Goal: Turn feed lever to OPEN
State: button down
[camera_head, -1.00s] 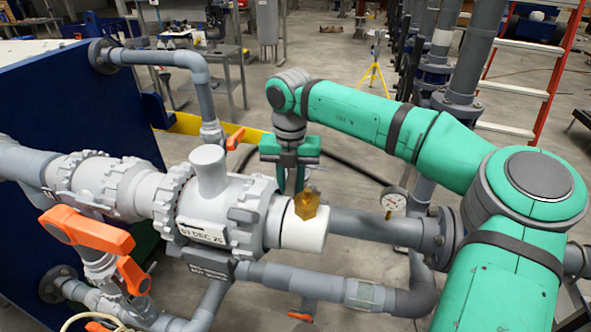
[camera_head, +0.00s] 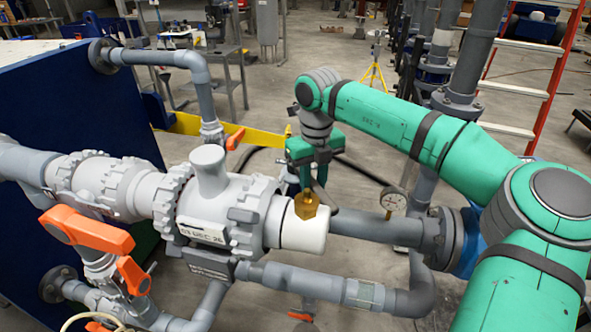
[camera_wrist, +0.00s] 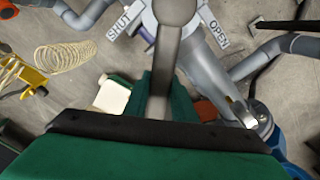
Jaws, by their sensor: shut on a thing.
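The feed lever (camera_wrist: 163,58) shows in the wrist view as a grey bar running down from a round hub (camera_wrist: 176,10). My gripper (camera_wrist: 160,92) is shut on its lower part. A SHUT plate (camera_wrist: 121,24) lies to the upper left of the lever and an OPEN plate (camera_wrist: 215,36) to the upper right. The lever lies between the two plates' directions. In the head view my gripper (camera_head: 306,178) is behind the brass fitting (camera_head: 306,205) and white pipe end (camera_head: 302,232). The lever is mostly hidden there.
Orange handles (camera_head: 86,230) stand at the left of the grey valve body (camera_head: 225,195). A small orange handle (camera_head: 235,139) is behind it. A pressure gauge (camera_head: 392,200) is right of my gripper. A grey pipe (camera_head: 375,228) runs below.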

jog(key=w+d+n, duration=0.2)
jog(key=n, duration=0.1)
jog(key=w+d+n, duration=0.1)
jog(key=d+n, duration=0.1)
jog(key=n, duration=0.1)
jog(key=shift+w+d+r, duration=0.1)
jog(key=shift+w, duration=0.3)
jog(key=c, duration=2.5)
grip_release()
jog(key=shift+w+d+r+n, duration=0.1)
jog(key=shift+w+d+n, duration=0.15)
jog(key=shift+w+n, duration=0.45)
jog(key=shift+w+d+f+n, duration=0.1)
jog(key=shift+w+d+n, duration=0.15)
jog(key=shift+w+n, duration=0.5)
jog(key=shift+w+d+r+n, duration=0.1)
jog(key=shift+w+d+n, duration=0.25)
jog(key=shift+n, duration=0.6)
jog(key=shift+c, duration=0.2)
jog(key=o, duration=1.1)
jog(key=shift+w, duration=0.1)
jog(key=shift+c, duration=0.2)
jog(key=shift+o, duration=1.4)
jog(key=shift+a, duration=0.1)
notch_tip(320, 180, up, 7)
jog(key=shift+a+f, duration=0.1)
jog(key=shift+f, duration=0.1)
